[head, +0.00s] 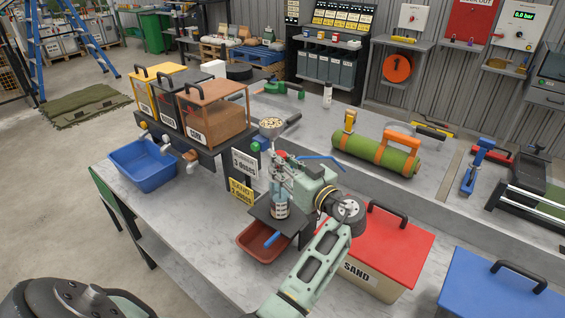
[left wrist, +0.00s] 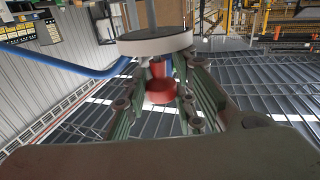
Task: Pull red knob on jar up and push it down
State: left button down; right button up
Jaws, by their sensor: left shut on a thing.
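A clear jar (head: 281,207) with a bluish upper part stands upright on a small dark stand (head: 263,214) near the middle of the bench. My left gripper (head: 284,168) is at the top of the jar, and its arm and wrist hide part of it. In the left wrist view the red knob (left wrist: 160,88) sits between the two green fingers, and the gripper is shut on it. A pale round disc (left wrist: 155,42) with a rod shows beyond the knob. My right gripper is not in view.
A red tray (head: 250,245) lies under the stand. A red-lidded SAND box (head: 385,250) and a blue box (head: 500,288) stand to the right. A blue bin (head: 148,170) and dispensers (head: 215,120) stand left. A green roll (head: 375,152) lies behind.

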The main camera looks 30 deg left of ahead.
aim_at(283, 155)
pick_arm(q)
jog(key=shift+r+b, duration=0.35)
jog(key=shift+r, duration=0.1)
notch_tip(283, 155, up, 4)
jog(key=shift+b, duration=0.9)
jog(key=shift+r, duration=0.4)
jog(key=c, duration=1.7)
grip_release()
jog(key=shift+o, duration=1.3)
jog(key=shift+f, duration=0.1)
jog(key=shift+r, duration=0.2)
notch_tip(283, 155, up, 10)
jog(key=shift+f, duration=0.2)
